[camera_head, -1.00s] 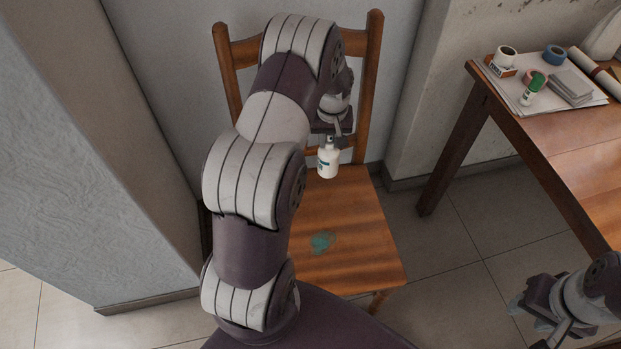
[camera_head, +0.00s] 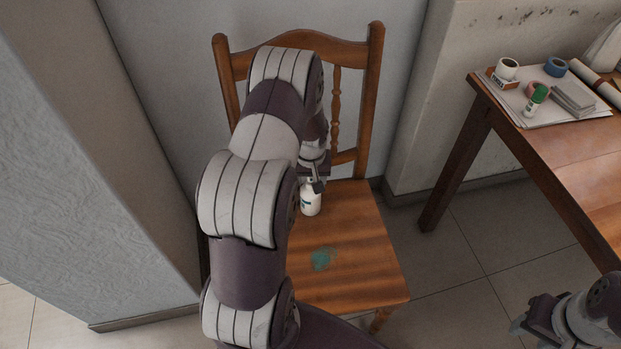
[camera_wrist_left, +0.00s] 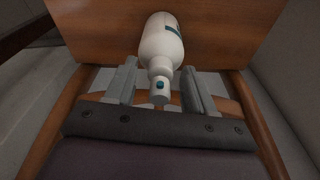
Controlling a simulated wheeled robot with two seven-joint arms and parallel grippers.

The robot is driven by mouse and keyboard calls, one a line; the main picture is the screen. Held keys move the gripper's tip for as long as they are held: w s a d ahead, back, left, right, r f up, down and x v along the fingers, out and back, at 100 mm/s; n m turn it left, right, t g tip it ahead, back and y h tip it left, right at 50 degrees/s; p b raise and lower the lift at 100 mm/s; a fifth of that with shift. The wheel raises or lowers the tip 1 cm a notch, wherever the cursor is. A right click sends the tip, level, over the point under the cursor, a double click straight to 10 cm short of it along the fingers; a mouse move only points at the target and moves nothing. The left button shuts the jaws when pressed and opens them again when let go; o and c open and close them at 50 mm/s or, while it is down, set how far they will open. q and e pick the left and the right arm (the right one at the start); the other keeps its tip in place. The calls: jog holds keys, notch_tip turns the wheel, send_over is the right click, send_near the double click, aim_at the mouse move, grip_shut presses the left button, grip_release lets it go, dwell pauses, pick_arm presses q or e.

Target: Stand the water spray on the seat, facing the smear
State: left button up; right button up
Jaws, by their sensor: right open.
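The water spray (camera_head: 311,203) is a small white bottle with a teal label, upright over the rear left part of the wooden chair seat (camera_head: 360,230). I cannot tell whether its base touches the seat. The teal smear (camera_head: 321,259) is on the seat, in front of the bottle. My right gripper (camera_head: 522,325) is open and empty at the lower right.
The chair's backrest (camera_head: 358,100) rises behind the bottle. A wall corner (camera_head: 110,170) stands left of the chair. The seat's right side is clear.

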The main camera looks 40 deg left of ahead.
pick_arm(q)
jog(key=shift+r, duration=0.1)
notch_tip(320, 180, up, 12)
jog(key=s+p, duration=0.1)
jog(key=p, duration=0.3)
jog(key=s+d+r+m, duration=0.3)
jog(key=s+d, duration=0.3)
jog(key=d, duration=0.3)
jog(key=s+d+r+m, duration=0.4)
jog(key=s+d, duration=0.2)
jog(key=d, duration=0.2)
jog(key=shift+d+m+h, duration=0.3)
jog(key=shift+d+h, duration=0.1)
jog(key=shift+s+r, duration=0.1)
